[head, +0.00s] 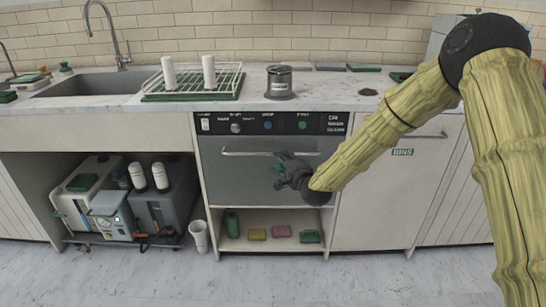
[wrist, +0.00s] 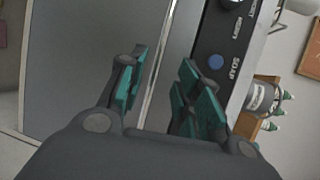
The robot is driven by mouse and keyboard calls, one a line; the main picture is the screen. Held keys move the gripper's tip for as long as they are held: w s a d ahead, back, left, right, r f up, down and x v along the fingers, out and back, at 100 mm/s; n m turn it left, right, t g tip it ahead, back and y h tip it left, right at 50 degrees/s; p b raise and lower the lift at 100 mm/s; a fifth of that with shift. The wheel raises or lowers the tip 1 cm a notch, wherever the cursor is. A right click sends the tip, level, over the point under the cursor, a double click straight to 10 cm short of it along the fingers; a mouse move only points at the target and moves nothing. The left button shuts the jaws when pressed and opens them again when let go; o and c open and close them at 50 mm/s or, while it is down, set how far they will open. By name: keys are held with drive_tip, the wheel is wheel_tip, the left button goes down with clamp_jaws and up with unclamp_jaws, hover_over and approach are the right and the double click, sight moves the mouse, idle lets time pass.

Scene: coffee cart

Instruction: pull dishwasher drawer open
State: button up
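The dishwasher drawer (head: 235,175) is a grey front panel below a black control strip (head: 255,123) and looks shut. Its thin metal bar handle (head: 245,153) runs across near the top. My gripper (head: 281,166) is in front of the drawer, just below the handle in the head view. In the wrist view my gripper (wrist: 160,88) is open, with teal pads apart. The bright handle bar (wrist: 152,95) shows in the gap between the fingers. I cannot tell whether they touch it. The grey drawer front (wrist: 85,65) fills the left of that view.
An open shelf with sponges (head: 257,234) and a green bottle (head: 232,223) lies below the drawer. The white BINS cabinet (head: 375,200) is to the right. A dish rack (head: 195,85) and a steel canister (head: 280,82) stand on the counter. The floor in front is clear.

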sight(272, 143)
drive_tip(key=x, duration=0.8)
drive_tip(key=shift+w+a+f+b, duration=0.15)
drive_tip(key=shift+w+b, duration=0.15)
drive_tip(key=shift+b, duration=0.1)
drive_tip(key=shift+c, duration=0.2)
clamp_jaws()
